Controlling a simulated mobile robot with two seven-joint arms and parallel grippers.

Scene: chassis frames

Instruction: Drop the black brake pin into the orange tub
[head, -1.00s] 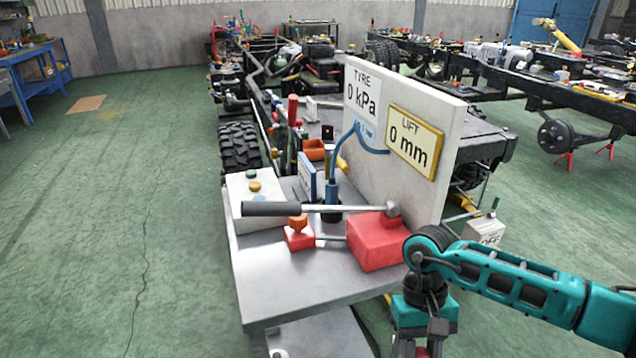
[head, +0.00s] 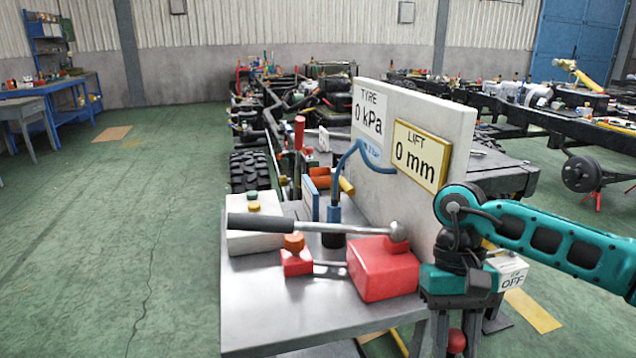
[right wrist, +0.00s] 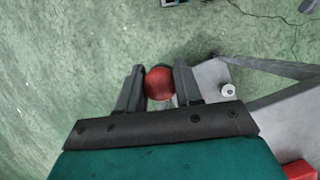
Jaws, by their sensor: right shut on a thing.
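My right gripper (head: 455,345) hangs low beside the right side of the metal bench, at the bottom of the head view. In the right wrist view, my right gripper (right wrist: 160,85) is shut on a round red thing (right wrist: 159,83), which also shows in the head view (head: 456,341). Only its red end shows, so I cannot tell whether it belongs to the black brake pin. I cannot make out the pin anywhere else. An orange tub (head: 319,171) is partly hidden behind the items on the bench. My left gripper is out of view.
The metal bench (head: 290,318) carries a red block (head: 382,270), a long-handled lever (head: 340,228), a small red box with an orange knob (head: 296,262) and a white button box (head: 252,240). An upright panel (head: 440,125) stands behind. Green floor is clear at left.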

